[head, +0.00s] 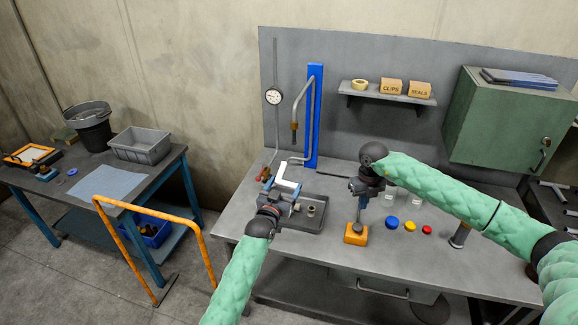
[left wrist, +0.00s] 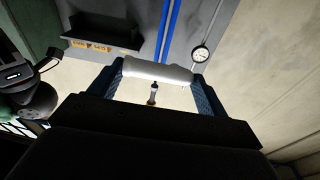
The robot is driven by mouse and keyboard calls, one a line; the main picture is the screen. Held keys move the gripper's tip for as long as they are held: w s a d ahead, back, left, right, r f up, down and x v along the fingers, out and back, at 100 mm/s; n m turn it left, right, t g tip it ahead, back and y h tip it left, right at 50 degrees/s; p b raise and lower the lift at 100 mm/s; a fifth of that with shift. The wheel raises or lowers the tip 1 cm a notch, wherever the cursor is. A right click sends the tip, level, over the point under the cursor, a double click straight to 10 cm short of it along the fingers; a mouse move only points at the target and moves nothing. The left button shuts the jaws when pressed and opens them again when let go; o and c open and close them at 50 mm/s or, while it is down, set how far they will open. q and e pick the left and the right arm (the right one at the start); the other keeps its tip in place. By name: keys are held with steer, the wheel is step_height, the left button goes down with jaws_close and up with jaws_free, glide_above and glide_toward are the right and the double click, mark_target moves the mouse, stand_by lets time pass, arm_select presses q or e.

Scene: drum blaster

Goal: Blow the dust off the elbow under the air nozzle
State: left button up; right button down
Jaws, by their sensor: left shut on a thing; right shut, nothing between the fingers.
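The white elbow (head: 289,184) is held in my left gripper (head: 279,191), which is shut on it above the grey tray. In the left wrist view the elbow (left wrist: 158,72) lies across between the two fingers. The air nozzle (head: 294,127) hangs from a bent grey pipe on the blue post (head: 314,115); in the head view its tip is above the elbow, with a gap. I cannot tell whether they line up in depth. My right gripper (head: 361,203) is shut and empty, pointing down over an orange block (head: 356,238) with a dark knob. Dust cannot be made out.
The grey tray (head: 318,226) holds small metal parts. Blue (head: 392,223), yellow and red caps lie to the right of the orange block. A dial gauge (head: 273,96), a shelf (head: 390,97) and a green cabinet (head: 500,120) are behind. An orange rail (head: 150,210) stands at left.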

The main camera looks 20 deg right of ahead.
mark_target(286, 185)
arm_select(q)
steer(key=shift+p+v, duration=0.65)
steer(key=shift+v, duration=1.2)
steer(key=shift+d+r, duration=0.1)
steer(key=shift+r, duration=0.1)
steer(key=shift+s, duration=0.1)
